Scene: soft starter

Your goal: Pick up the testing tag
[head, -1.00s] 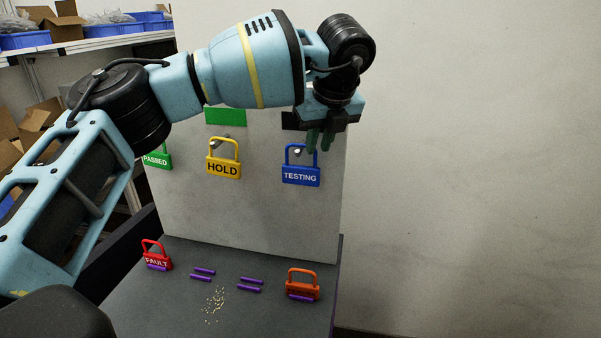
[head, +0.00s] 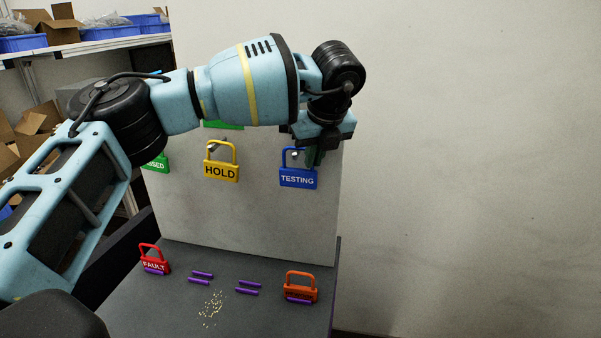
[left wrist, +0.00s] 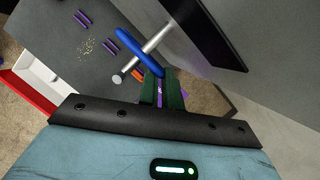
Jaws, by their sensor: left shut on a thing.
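The blue testing tag (head: 297,180) is padlock-shaped and hangs by its loop on a peg on the upright panel. My left gripper (head: 314,157) reaches down to it from above and is shut on the right side of its loop. In the left wrist view, the blue loop (left wrist: 140,52) runs into the green fingertips (left wrist: 160,88), and the metal peg (left wrist: 143,56) passes through the loop. The tag's lower body is hidden there. My right gripper is not in view.
The yellow hold tag (head: 221,171) hangs left of the testing tag, with a green passed tag (head: 156,163) further left. The red fault tag (head: 153,265) and an orange tag (head: 300,287) stand on the grey ledge (head: 225,320) below, among purple strips.

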